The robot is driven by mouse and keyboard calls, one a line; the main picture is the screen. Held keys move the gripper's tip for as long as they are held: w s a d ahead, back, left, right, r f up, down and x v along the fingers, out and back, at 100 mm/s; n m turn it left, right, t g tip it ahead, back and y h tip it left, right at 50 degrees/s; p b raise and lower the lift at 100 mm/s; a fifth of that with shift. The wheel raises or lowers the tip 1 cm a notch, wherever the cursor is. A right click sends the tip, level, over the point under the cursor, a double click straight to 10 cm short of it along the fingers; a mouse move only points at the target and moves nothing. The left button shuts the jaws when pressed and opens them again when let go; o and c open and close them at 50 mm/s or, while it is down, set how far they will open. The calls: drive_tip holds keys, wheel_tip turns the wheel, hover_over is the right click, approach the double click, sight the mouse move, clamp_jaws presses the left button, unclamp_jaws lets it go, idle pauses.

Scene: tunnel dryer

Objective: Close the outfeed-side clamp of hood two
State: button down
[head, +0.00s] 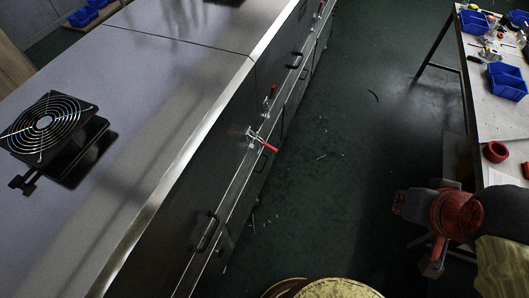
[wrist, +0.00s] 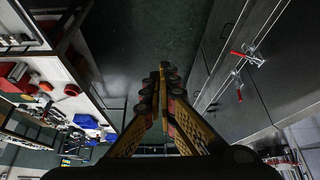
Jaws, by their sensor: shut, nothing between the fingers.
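A toggle clamp with a red handle (head: 267,142) sits on the front edge of the long dryer; its handle sticks out sideways over the aisle. A second red-handled clamp (head: 269,96) is just beyond it, its handle closer to upright. A third red-handled clamp (head: 319,10) is at the far end. The wrist view shows two red-handled clamps (wrist: 246,56) (wrist: 238,91) on the dark panels at right. No label shows which hood each belongs to. My gripper (wrist: 163,70) is shut and empty, over the aisle, apart from the clamps.
The dryer top (head: 160,90) carries a black fan with a round guard (head: 43,122). Black pull handles (head: 207,232) stick out from its front. A workbench (head: 497,115) with blue bins (head: 507,80) and red rings (head: 495,152) stands at right. The dark floor between is mostly clear.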

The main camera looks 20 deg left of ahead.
drive_tip(key=w+f+n+h+b, duration=0.55)
drive_tip(key=w+f+n, duration=0.35)
drive_tip(key=w+f, duration=0.35)
drive_tip(key=w+a+f+n+t+b, duration=0.35)
drive_tip(key=w+a+f+n, duration=0.5)
drive_tip(key=a, duration=0.35)
drive_tip(key=s+a+f+n+t+y+b, duration=0.1)
drive_tip(key=a+f+n+y+b, duration=0.1)
drive_tip(key=a+f+n, duration=0.5)
drive_tip(key=s+a+f+n+t+y+b, duration=0.2)
drive_tip(key=a+f+n+y, duration=0.3)
drive_tip(key=a, duration=1.4)
wheel_tip(320, 180, down, 6)
drive_tip(key=n, duration=0.3)
drive_tip(key=shift+f, duration=0.25)
drive_tip(key=shift+y, duration=0.25)
